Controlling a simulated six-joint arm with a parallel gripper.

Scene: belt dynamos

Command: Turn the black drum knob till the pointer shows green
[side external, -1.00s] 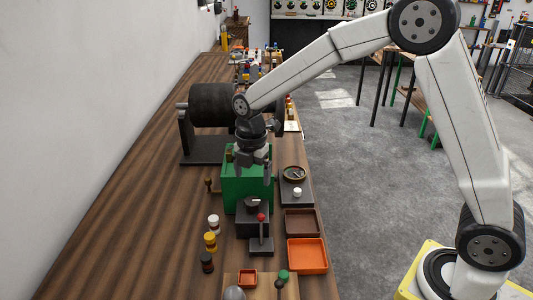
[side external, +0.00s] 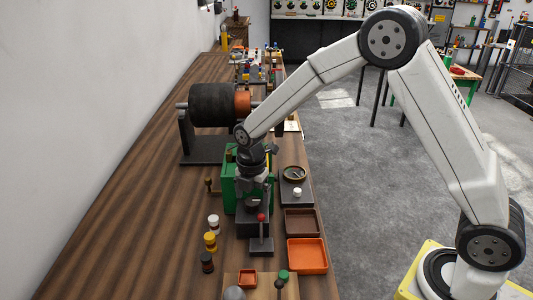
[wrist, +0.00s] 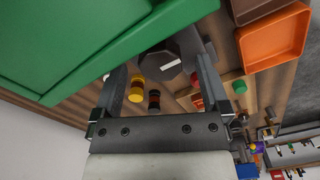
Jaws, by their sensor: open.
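The black knob (side external: 252,203) sits on a dark block in front of the green box. In the wrist view a dark knob with a white mark (wrist: 171,70) shows between my fingers. My gripper (side external: 254,194) is open and points down over this block. Its fingers also show in the wrist view (wrist: 162,66), one on each side of the knob; I cannot tell whether they touch it. A round dial (side external: 294,174) with a thin pointer lies to the right on a dark plate. It is too small to read which colour the pointer shows.
The green box (side external: 230,187) stands just behind my gripper. A small lever with a red ball (side external: 261,217) stands close in front. Brown (side external: 301,235) and orange trays (side external: 307,268) lie to the right. Several small jars (side external: 211,242) stand front left. A large black drum (side external: 211,105) is behind.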

